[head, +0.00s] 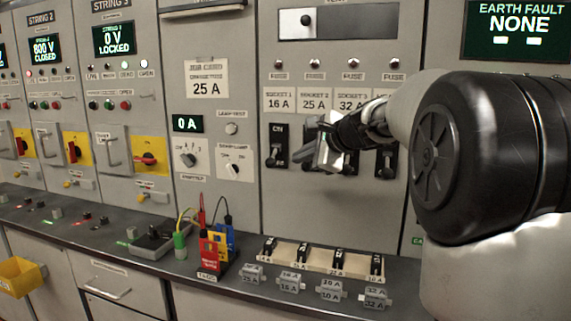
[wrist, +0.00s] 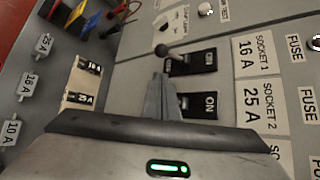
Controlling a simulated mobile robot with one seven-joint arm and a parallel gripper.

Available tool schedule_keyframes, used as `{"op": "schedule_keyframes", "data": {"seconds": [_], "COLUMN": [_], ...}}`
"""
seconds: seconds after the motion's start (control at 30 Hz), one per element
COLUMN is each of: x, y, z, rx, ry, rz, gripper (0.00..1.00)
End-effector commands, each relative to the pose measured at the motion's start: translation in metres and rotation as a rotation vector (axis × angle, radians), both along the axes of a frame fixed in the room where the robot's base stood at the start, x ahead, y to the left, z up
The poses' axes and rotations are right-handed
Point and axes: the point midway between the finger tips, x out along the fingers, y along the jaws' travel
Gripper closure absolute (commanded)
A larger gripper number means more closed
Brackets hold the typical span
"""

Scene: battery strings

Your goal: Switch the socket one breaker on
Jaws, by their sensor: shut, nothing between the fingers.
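The socket one breaker (head: 277,141) is the leftmost black switch under the "SOCKET 1 16 A" label (head: 278,100). Its lever points down, away from the ON mark at its top. In the wrist view the breaker (wrist: 193,62) lies just beyond my fingers, its round-ended lever (wrist: 176,52) leaning left, away from ON. My gripper (head: 304,154) is shut and empty, just right of this breaker in the head view. In the wrist view the fingertips (wrist: 159,78) are close to the lever; I cannot tell whether they touch it.
The socket two breaker (wrist: 202,104) is beside my fingers, partly hidden.

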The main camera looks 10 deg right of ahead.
Motion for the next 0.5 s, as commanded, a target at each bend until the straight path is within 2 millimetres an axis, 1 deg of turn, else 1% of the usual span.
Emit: {"op": "schedule_keyframes", "data": {"seconds": [0.17, 0.4, 0.5], "x": [0.018, 0.055, 0.067], "y": [0.008, 0.021, 0.025], "z": [-0.011, -0.031, -0.038], "rx": [0.001, 0.001, 0.001], "ry": [0.002, 0.002, 0.001], "rz": [0.004, 0.004, 0.003], "gripper": [1.00, 1.00, 1.00]}}
